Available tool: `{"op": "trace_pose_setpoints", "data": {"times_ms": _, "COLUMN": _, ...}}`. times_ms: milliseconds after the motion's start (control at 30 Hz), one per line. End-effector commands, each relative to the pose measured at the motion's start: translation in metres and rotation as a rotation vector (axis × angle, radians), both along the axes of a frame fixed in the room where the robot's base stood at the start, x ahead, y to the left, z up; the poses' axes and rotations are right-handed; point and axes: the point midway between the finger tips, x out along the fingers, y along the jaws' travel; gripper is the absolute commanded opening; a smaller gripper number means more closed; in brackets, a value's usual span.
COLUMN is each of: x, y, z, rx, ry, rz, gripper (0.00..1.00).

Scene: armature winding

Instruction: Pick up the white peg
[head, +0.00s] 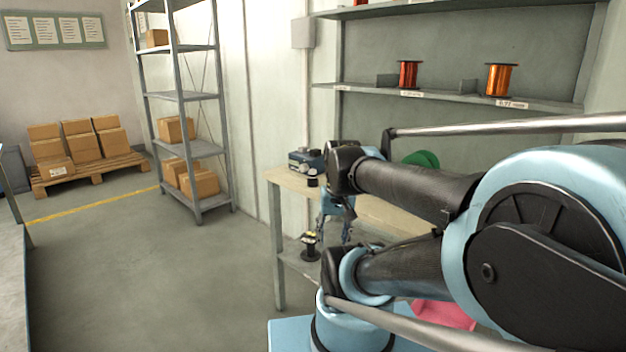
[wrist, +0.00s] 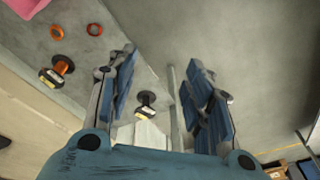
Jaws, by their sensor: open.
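My gripper (wrist: 165,75) is open in the wrist view, its two blue-padded fingers apart with nothing held between them. In the head view my gripper (head: 338,205) hangs at the workbench's front, partly hidden by my arm. I cannot make out a clear white peg in either view. A pale, ribbed shape (wrist: 145,136) shows low between the fingers in the wrist view, partly hidden by the gripper body; I cannot tell what it is. A small black-and-white piece (head: 312,179) stands on the bench near a grey-blue device.
The wooden workbench (head: 290,183) has a lower shelf with a dark spool (head: 311,248). A grey-blue device (head: 305,160) sits on the bench. Floor (head: 150,270) left of it is clear.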

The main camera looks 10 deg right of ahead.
Motion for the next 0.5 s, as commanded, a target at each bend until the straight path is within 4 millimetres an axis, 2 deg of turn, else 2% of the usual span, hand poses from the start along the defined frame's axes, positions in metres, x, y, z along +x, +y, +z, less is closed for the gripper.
{"op": "trace_pose_setpoints", "data": {"times_ms": 33, "x": 0.011, "y": 0.000, "z": 0.015, "rx": 0.018, "ry": 0.010, "rz": -0.049, "gripper": 0.47}}
{"op": "trace_pose_setpoints", "data": {"times_ms": 200, "x": 0.050, "y": 0.001, "z": 0.062, "rx": 0.096, "ry": 0.054, "rz": -0.260, "gripper": 0.47}}
{"op": "trace_pose_setpoints", "data": {"times_ms": 500, "x": 0.128, "y": -0.007, "z": 0.133, "rx": 0.222, "ry": 0.145, "rz": -0.635, "gripper": 0.47}}
